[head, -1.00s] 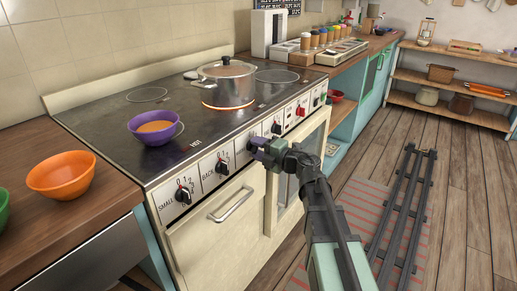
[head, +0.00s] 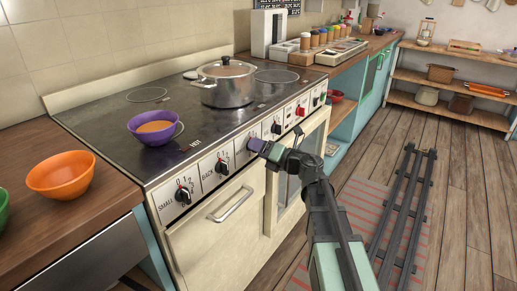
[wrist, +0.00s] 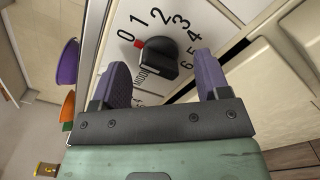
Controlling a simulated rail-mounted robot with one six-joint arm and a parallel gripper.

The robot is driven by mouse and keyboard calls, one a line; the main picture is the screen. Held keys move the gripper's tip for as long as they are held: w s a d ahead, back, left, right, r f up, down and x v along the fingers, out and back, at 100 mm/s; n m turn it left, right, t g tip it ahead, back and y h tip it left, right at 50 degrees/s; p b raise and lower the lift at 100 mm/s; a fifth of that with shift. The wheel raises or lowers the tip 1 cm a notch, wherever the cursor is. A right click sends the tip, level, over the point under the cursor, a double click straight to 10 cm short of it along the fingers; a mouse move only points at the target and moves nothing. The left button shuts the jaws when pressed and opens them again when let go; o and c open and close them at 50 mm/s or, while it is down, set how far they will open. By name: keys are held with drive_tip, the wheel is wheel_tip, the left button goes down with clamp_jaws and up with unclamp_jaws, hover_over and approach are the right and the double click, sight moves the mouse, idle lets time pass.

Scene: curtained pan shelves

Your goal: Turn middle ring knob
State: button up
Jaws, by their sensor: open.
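The black knob (wrist: 157,58) is in the wrist view, on a white dial numbered 0 to 6. Its red mark sits beside the 0. Part of its label shows below it, partly hidden. My gripper (wrist: 159,62) is open, with one purple finger on each side of the knob; I cannot tell whether either touches it. In the head view my gripper (head: 257,146) is at the stove's front panel, hiding this knob. A steel pot (head: 229,84) with a lid stands on the cooktop, with no glowing ring visible under it.
Other knobs line the panel, including the SMALL knob (head: 184,195) and BACK knob (head: 222,166). A purple bowl (head: 153,131) is on the cooktop's near edge. An orange bowl (head: 61,177) is on the left counter. The oven handle (head: 231,206) sticks out below.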

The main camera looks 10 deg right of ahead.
drive_tip(key=shift+s+d, duration=0.35)
drive_tip(key=shift+s, duration=0.1)
drive_tip(key=v, duration=0.6)
idle(0.4)
